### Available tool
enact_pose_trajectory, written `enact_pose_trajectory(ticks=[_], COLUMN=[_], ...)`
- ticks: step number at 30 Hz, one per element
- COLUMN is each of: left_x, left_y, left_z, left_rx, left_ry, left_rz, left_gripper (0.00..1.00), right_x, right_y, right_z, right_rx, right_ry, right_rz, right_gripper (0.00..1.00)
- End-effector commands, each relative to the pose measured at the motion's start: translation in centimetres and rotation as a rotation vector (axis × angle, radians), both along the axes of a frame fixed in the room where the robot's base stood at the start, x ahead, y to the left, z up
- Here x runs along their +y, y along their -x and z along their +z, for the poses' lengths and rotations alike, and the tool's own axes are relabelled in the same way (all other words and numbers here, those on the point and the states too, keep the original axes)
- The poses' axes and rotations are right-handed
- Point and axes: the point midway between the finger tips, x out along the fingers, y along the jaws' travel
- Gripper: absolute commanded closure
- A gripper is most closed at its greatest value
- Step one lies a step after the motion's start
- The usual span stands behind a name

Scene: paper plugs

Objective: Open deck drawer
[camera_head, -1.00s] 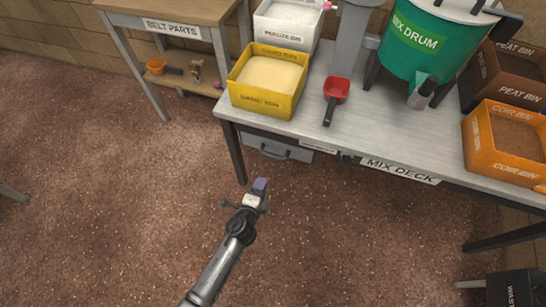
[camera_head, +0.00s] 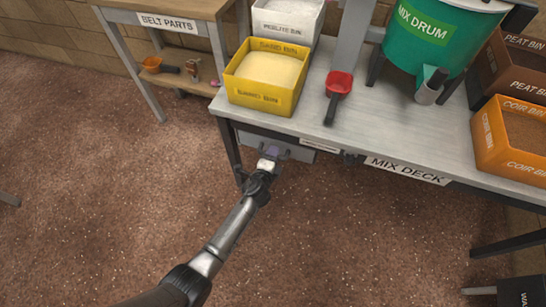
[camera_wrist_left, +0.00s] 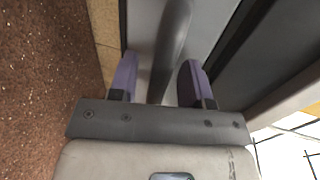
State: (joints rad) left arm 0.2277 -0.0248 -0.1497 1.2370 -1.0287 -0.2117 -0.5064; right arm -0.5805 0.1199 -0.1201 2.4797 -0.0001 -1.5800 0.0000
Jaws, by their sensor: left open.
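The deck drawer (camera_head: 300,153) is a grey front under the left part of the mix deck table, and it looks closed. Its dark bar handle (camera_wrist_left: 172,45) runs between the two purple fingers of my left gripper (camera_wrist_left: 158,82) in the left wrist view. The fingers are open, one on each side of the handle, with a gap to each. In the head view my left gripper (camera_head: 273,152) is in front of the drawer and hides most of the handle. My right gripper is not in view.
On the mix deck (camera_head: 400,124) stand a yellow sand bin (camera_head: 262,97), a red scoop (camera_head: 339,84), a green mix drum (camera_head: 430,40) and an orange coir bin (camera_head: 490,140). A table leg (camera_head: 230,150) stands left of the drawer. The floor in front is clear.

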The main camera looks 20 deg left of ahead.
Motion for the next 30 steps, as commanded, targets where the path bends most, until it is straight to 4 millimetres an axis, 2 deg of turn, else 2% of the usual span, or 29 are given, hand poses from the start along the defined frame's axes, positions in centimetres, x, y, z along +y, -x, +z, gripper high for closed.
enact_pose_trajectory(ticks=[12,26,30], left_x=[0.03,0.02,0.02], left_y=[-0.47,-0.44,-0.44], left_z=[-0.07,-0.08,-0.08], left_rx=[0.0,0.0,0.0], left_ry=[0.0,0.0,0.0], left_rz=[0.0,0.0,0.0], left_gripper=[0.56,1.0,1.0], right_x=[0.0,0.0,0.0], right_y=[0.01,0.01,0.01], right_z=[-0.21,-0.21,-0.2], right_rx=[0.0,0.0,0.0], right_ry=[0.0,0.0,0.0], right_rz=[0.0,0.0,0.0], right_gripper=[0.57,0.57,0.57])
